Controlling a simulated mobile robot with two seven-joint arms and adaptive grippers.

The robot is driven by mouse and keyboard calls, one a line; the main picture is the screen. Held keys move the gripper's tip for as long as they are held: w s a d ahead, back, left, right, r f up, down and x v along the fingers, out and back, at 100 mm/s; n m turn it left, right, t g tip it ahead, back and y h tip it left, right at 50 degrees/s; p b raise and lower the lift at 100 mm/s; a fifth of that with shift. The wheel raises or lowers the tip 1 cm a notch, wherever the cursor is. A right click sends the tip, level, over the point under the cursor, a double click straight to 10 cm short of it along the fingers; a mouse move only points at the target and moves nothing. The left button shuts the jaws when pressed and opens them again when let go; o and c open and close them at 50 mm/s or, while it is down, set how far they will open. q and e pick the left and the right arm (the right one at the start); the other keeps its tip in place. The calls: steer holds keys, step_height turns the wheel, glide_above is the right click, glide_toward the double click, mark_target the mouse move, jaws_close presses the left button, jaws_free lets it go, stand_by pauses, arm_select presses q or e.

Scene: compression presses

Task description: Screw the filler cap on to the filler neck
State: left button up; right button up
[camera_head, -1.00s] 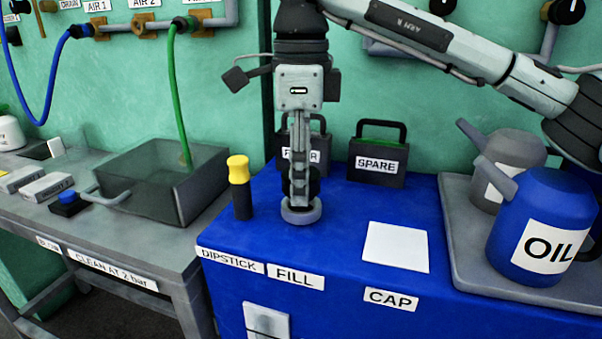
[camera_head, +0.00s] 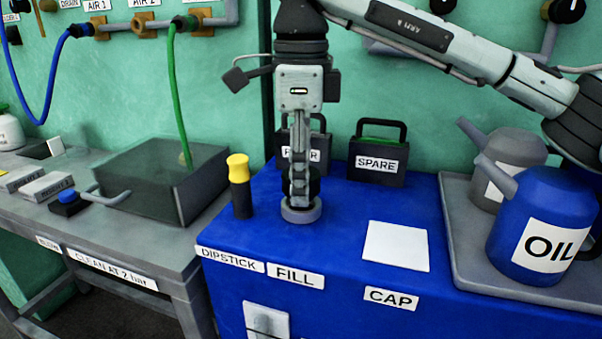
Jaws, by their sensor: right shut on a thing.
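My right gripper (camera_head: 299,190) points straight down over the blue cabinet top, above the FILL label (camera_head: 296,277). It is shut on the filler cap, a dark piece between its fingertips that is mostly hidden by them. The filler neck (camera_head: 301,214) shows as a grey ring directly under the fingertips, on the blue top. The cap sits at the neck; I cannot tell how far it is threaded. The white square pad (camera_head: 396,246) above the CAP label (camera_head: 390,298) is empty. My left gripper is not in view.
A yellow-topped dipstick (camera_head: 239,186) stands just left of the gripper. Behind are a box marked SPARE (camera_head: 377,160) and another partly hidden box. A blue OIL can (camera_head: 541,222) and a grey can (camera_head: 512,165) stand on a tray (camera_head: 462,240) at right.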

steer(key=shift+f+b, duration=0.6)
steer(key=shift+f, duration=0.4)
steer(key=o, duration=1.3)
steer(key=shift+s, duration=0.1)
step_height(320, 180, up, 8)
steer(key=shift+r, duration=0.25)
